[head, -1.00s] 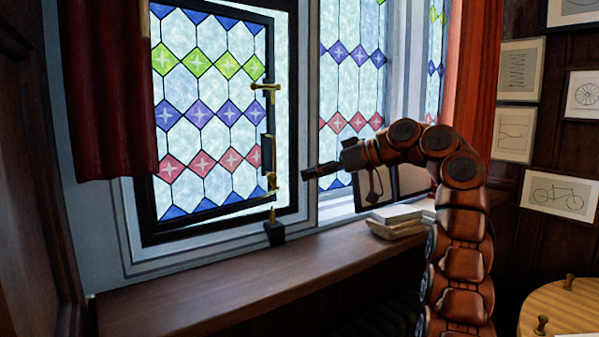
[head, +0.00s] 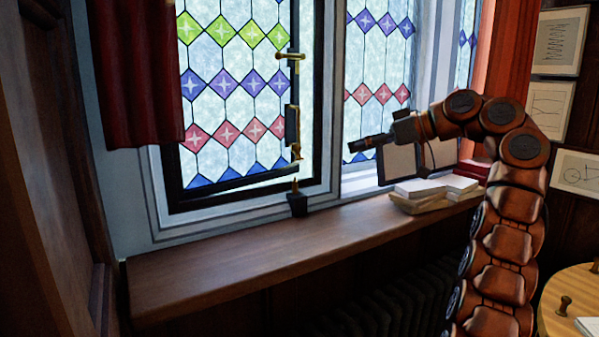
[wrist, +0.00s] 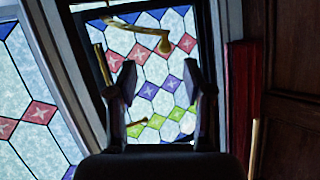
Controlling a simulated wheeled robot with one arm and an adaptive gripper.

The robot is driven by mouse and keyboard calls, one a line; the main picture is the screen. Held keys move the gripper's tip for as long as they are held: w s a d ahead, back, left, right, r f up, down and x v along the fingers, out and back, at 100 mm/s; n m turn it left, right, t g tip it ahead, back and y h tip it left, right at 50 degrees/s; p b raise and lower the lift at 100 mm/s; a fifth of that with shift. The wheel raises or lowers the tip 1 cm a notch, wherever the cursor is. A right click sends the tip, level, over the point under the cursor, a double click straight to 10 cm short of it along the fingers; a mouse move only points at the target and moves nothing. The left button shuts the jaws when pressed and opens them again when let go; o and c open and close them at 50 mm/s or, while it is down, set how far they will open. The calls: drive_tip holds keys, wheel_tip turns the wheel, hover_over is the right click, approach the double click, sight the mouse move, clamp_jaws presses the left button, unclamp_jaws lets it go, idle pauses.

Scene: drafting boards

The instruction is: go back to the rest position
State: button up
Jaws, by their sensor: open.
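My gripper (head: 352,146) is in front of the right-hand window panes in the head view, right of the black-framed stained-glass window (head: 232,95), with clear space between them. In the wrist view my gripper (wrist: 160,78) shows its two dark fingers spread apart with nothing between them. The window's brass handle (head: 297,153) is near the lower right corner of its frame. The window seems to stand slightly ajar. The wrist view shows brass fittings (wrist: 163,44) and coloured panes behind the fingers.
A wooden sill (head: 240,260) runs below the window. A red curtain (head: 140,80) hangs at the left. A round wooden table (head: 570,290) is at the lower right. A radiator (head: 400,305) sits below the sill.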

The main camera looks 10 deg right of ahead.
drive_tip(key=s+a+f+m+g, duration=0.1)
drive_tip(key=a+f+m+g, duration=0.1)
drive_tip(key=a+m, duration=0.55)
drive_tip(key=s+a+f+g+h, duration=0.1)
drive_tip(key=s+a+f+h, duration=0.15)
drive_tip(key=s+f, duration=0.35)
drive_tip(key=s+a+f+g+h, duration=0.1)
drive_tip(key=s+a+f, duration=0.3)
drive_tip(key=s+f, duration=0.1)
drive_tip(key=s+d+f+g+h, duration=0.1)
drive_tip(key=s+d+f+h, duration=0.1)
drive_tip(key=s+f, duration=0.6)
drive_tip(key=s+d+f+m+g+h, duration=0.1)
drive_tip(key=s+d+f+g+h, duration=0.1)
drive_tip(key=s+f, duration=0.6)
drive_tip(key=s+d+f+m+g+h, duration=0.1)
drive_tip(key=s+f, duration=0.6)
drive_tip(key=s, duration=1.1)
drive_tip(key=d+g+h, duration=0.1)
drive_tip(key=d+h, duration=0.1)
drive_tip(key=h, duration=0.1)
drive_tip(key=shift+s+d+f, duration=0.2)
drive_tip(key=shift+d+f, duration=0.2)
drive_tip(key=shift+c, duration=0.2)
